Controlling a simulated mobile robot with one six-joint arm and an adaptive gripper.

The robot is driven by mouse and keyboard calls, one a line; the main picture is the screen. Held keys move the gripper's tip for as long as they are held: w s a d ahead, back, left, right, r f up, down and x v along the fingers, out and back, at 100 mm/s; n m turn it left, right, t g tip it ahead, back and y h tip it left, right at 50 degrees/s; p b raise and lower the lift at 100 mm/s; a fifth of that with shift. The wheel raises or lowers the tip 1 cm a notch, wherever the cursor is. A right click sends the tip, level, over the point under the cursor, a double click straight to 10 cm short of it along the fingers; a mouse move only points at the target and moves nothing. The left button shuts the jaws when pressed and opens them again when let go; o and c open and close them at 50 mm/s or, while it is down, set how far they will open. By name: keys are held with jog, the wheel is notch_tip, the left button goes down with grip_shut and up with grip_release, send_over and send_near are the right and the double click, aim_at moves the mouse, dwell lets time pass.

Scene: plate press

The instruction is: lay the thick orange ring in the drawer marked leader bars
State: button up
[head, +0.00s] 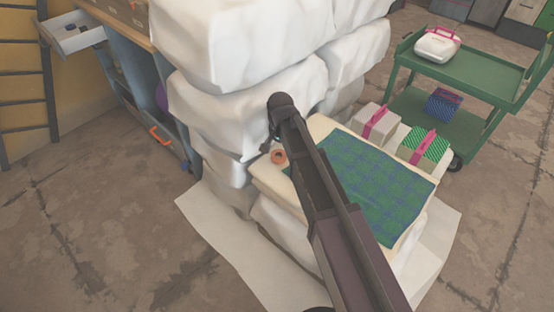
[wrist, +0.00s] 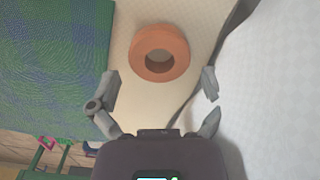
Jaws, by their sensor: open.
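The thick orange ring (head: 279,156) lies flat on the cream top of a low stack, beside a green-blue checked cloth. In the wrist view the ring (wrist: 160,38) is beyond the fingertips, roughly centred between them. My gripper (wrist: 160,88) is open and empty, apart from the ring. In the head view my gripper (head: 269,145) is just above and left of the ring, partly hidden by my arm. An open drawer (head: 76,45) sticks out of the blue cabinet at upper left, with small dark items in it. I cannot read any drawer's marking.
Tall white wrapped bales (head: 240,45) stand between the ring and the blue cabinet (head: 120,80). The checked cloth (head: 375,180) covers much of the stack's top. Boxes with pink straps (head: 378,122) and a green cart (head: 465,75) are at right. The floor at left is clear.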

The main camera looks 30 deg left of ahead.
jog(key=shift+f+b, duration=0.3)
jog(key=shift+f, duration=0.3)
jog(key=c, duration=1.1)
jog(key=shift+c, duration=0.2)
jog(key=shift+r, duration=0.25)
notch_tip(320, 180, up, 2)
jog(key=shift+r+p, duration=0.1)
jog(key=shift+p, duration=1.15)
jog(key=shift+r+p, duration=0.75)
jog(key=shift+p, duration=0.1)
jog(key=s, duration=1.6)
jog(key=shift+d+r+p, duration=0.4)
jog(key=shift+r, duration=0.05)
